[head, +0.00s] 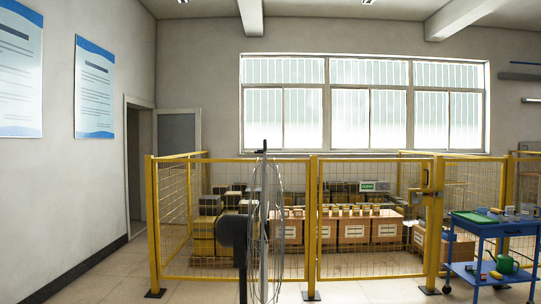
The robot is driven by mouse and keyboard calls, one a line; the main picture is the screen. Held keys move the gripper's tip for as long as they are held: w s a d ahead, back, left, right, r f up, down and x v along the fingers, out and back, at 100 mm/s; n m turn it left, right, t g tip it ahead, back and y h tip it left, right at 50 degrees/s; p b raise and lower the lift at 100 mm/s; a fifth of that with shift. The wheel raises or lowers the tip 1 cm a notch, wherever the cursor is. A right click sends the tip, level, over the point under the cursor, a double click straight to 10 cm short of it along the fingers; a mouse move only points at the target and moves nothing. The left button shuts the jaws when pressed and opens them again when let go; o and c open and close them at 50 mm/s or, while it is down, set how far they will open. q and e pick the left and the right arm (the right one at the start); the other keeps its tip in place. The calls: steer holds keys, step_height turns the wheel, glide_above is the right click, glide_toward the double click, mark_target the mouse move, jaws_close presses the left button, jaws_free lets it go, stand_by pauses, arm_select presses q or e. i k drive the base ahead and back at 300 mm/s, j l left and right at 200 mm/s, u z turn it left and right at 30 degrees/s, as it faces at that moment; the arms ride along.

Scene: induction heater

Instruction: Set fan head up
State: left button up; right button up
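A pedestal fan stands in the near foreground, slightly left of the middle of the head view. Its fan head has a dark round motor housing (232,230) on the left and a thin wire cage (265,240) seen almost edge-on, facing right. The cage looks close to upright; its exact tilt is hard to tell. A small black piece (262,148) shows at the cage's top. A dark pole (241,283) runs down from the head and out of the picture, so the base is hidden. Neither of my grippers is in view.
A yellow mesh fence (314,225) stands behind the fan, with cardboard boxes (354,230) and dark-and-yellow crates (203,238) inside. A blue cart (490,228) with tools and a green can (507,265) stands at right. The floor at lower left is clear.

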mark_target(228, 225)
steer(key=i+j, duration=0.15)
steer(key=i+l+z, duration=0.15)
steer(key=i, duration=0.35)
steer(key=i+z, duration=0.15)
steer(key=i, duration=0.4)
